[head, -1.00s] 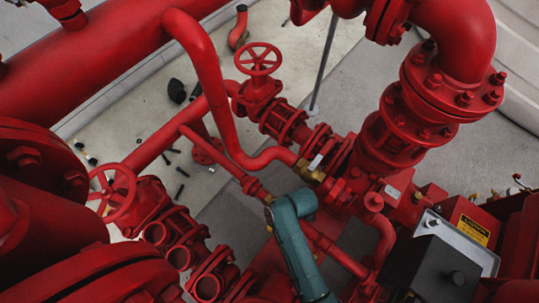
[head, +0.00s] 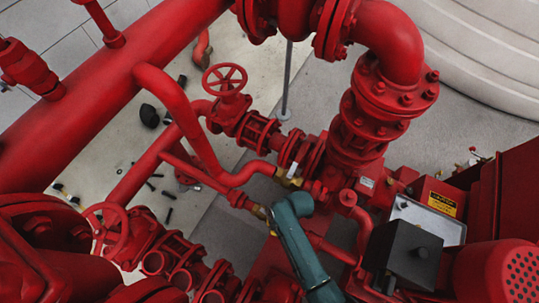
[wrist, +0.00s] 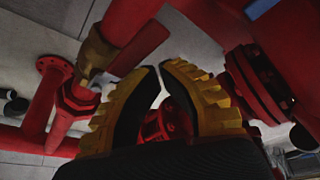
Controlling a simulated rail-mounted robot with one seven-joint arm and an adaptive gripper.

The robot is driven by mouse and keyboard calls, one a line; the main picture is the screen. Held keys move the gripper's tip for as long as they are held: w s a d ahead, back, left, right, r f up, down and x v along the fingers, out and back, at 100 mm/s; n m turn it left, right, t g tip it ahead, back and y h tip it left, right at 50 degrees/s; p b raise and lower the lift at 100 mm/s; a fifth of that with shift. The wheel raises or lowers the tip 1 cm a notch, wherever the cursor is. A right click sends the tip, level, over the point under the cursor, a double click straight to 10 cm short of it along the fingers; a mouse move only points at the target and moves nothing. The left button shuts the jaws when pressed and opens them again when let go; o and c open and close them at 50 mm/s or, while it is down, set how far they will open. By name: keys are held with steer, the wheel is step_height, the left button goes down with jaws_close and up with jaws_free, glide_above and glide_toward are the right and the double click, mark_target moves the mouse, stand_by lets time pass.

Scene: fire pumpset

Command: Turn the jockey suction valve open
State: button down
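Two red handwheel valves show in the head view. The upper handwheel (head: 225,80) stands on a red valve beside the thin vertical pipe. The lower-left handwheel (head: 106,228) is tilted beside several round flanged openings. I cannot tell which is the jockey suction valve; no label is readable. In the head view my teal arm reaches in from the bottom, and my gripper is hidden beyond it. In the wrist view my gripper (wrist: 161,70) has yellow fingers with black pads, a narrow gap at the tips and nothing held. A red part (wrist: 166,122) shows beyond the gap, apparently untouched.
A thick red pipe (head: 100,95) crosses the upper left. A black control box (head: 402,255) and red pump housing stand at lower right. A brass fitting (wrist: 95,55) on a red pipe is close left of the fingers. Loose dark pieces lie on the pale floor.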

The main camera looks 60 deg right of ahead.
steer(key=shift+s+d+p, duration=0.15)
steer(key=shift+d+p, duration=0.15)
steer(key=shift+d, duration=0.1)
stand_by(0.4)
